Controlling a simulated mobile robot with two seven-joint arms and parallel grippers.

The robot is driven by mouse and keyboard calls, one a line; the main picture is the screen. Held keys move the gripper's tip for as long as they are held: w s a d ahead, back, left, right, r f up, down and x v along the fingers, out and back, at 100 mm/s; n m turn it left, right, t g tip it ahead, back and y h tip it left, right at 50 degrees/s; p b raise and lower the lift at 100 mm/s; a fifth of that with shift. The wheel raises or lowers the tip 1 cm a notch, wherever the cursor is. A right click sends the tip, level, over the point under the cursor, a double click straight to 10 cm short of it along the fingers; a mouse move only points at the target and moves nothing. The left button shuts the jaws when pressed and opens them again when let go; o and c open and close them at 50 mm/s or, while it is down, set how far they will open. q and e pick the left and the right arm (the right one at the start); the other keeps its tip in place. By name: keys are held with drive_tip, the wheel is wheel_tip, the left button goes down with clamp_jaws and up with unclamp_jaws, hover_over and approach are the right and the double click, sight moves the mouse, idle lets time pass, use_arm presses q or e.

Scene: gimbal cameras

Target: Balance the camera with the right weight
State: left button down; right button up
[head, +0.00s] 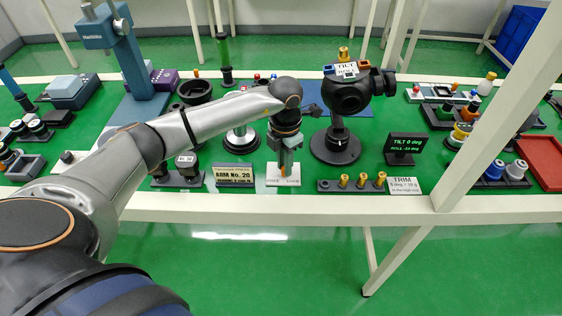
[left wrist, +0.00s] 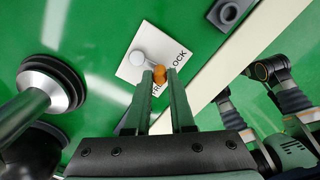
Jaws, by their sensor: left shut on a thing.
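My left gripper (head: 284,168) reaches down from the left arm over a white plate (head: 283,181) at the front of the bench. In the left wrist view its two fingers (left wrist: 160,80) are closed on the orange knob (left wrist: 160,73) of a lever, whose pale shaft meets the plate lettered LOCK. The black gimbal camera (head: 347,97) stands on a round dark base to the right, with a TILT label and a brass piece (head: 344,54) on top. Several brass weights (head: 362,181) sit in a dark rack at the front edge. My right gripper is not in view.
A small display (head: 405,145) reads TILT 0 deg. A TRIM card (head: 404,186) stands beside the rack. An ARM No. 20 sign (head: 235,175) is left of the plate. A white post (head: 490,115) crosses the right side. Other instruments crowd the green bench.

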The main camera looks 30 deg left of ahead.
use_arm(q)
drive_tip(key=n, duration=0.3)
drive_tip(key=shift+w+d, duration=0.35)
drive_tip(key=shift+w, duration=0.05)
drive_tip(key=shift+w+d+n, duration=0.1)
drive_tip(key=shift+w+n, duration=0.1)
drive_tip(key=shift+n, duration=0.7)
drive_tip(key=shift+p, duration=0.3)
drive_tip(key=c, duration=0.8)
unclamp_jaws()
drive_tip(key=shift+o, duration=0.2)
wheel_tip(320, 180, up, 13)
drive_tip(key=shift+f, duration=0.2)
drive_tip(key=shift+d+f, duration=0.1)
